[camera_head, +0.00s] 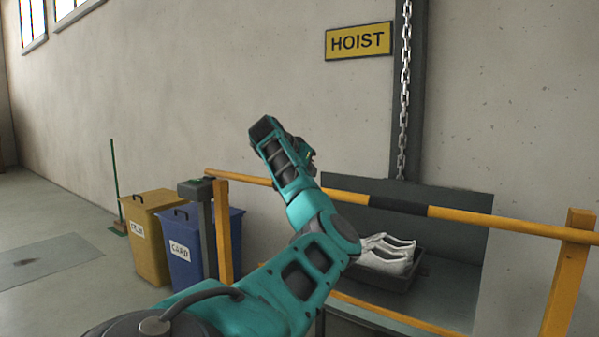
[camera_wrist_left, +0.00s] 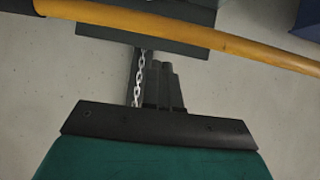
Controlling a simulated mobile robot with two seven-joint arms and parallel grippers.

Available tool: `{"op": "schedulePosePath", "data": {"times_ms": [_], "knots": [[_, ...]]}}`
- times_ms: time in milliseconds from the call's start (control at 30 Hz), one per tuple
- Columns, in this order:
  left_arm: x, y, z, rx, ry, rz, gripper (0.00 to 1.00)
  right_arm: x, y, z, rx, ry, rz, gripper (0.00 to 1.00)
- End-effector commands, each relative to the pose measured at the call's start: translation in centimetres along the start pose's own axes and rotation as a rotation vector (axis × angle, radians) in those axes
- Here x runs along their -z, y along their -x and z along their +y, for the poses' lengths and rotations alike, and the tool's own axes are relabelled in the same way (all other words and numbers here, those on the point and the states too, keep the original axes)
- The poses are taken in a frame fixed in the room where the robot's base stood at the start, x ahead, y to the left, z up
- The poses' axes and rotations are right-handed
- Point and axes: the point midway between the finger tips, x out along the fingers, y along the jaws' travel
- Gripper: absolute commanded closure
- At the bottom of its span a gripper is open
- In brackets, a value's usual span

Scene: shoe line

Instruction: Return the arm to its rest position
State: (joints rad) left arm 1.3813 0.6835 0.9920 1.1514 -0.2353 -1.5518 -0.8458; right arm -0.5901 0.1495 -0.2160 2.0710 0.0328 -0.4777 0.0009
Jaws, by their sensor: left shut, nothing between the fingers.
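My left arm, teal and dark grey, comes in from the bottom left of the head view, bends in the middle and rises to a dark wrist. My left gripper (camera_head: 310,154) is small there and partly hidden behind the wrist. In the left wrist view its dark fingers (camera_wrist_left: 164,72) are together with nothing between them. It is up in the air before the wall, above the yellow rail (camera_head: 462,217), apart from everything. The rail also crosses the top of the left wrist view (camera_wrist_left: 190,32). My right gripper is not in view.
White shoes (camera_head: 388,258) sit in a dark tray (camera_head: 412,275) on a grey hoist platform (camera_head: 440,300) behind the rail. A chain (camera_head: 404,90) hangs beside the HOIST sign (camera_head: 359,41). A yellow bin (camera_head: 146,235), a blue CARD bin (camera_head: 190,262) and a broom (camera_head: 116,185) stand left.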

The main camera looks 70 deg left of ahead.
Motion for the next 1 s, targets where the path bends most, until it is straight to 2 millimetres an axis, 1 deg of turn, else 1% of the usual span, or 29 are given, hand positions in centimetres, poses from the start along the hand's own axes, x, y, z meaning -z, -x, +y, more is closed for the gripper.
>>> {"op": "schedulePosePath", "data": {"times_ms": [33, 200, 300, 433, 567, 733, 867, 967, 1000], "knots": [[-0.1, 1.4, -0.2, 0.007, 0.001, 0.003, 1.0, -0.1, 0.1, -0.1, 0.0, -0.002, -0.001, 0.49], [0.0, 5.4, -0.2, 0.01, 0.001, 0.006, 1.0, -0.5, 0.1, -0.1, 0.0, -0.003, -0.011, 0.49], [0.0, 7.4, -0.3, 0.01, 0.001, 0.006, 1.0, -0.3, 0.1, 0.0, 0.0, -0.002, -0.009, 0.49], [0.0, 9.1, -0.2, 0.008, 0.001, 0.005, 1.0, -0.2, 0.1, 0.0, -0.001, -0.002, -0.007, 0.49], [0.0, 9.9, -0.2, 0.007, 0.001, 0.006, 1.0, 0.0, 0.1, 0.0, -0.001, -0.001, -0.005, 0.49], [0.0, 10.1, -0.2, 0.006, 0.001, 0.005, 1.0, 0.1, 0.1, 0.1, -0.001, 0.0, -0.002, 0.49], [0.0, 10.0, 0.0, 0.011, -0.003, 0.002, 1.0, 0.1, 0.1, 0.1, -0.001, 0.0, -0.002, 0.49], [-0.3, 9.4, 0.8, 0.038, -0.029, -0.019, 1.0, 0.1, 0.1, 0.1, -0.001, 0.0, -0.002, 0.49], [-0.5, 8.9, 1.5, 0.058, -0.05, -0.035, 1.0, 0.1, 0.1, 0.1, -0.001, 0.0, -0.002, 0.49]]}}
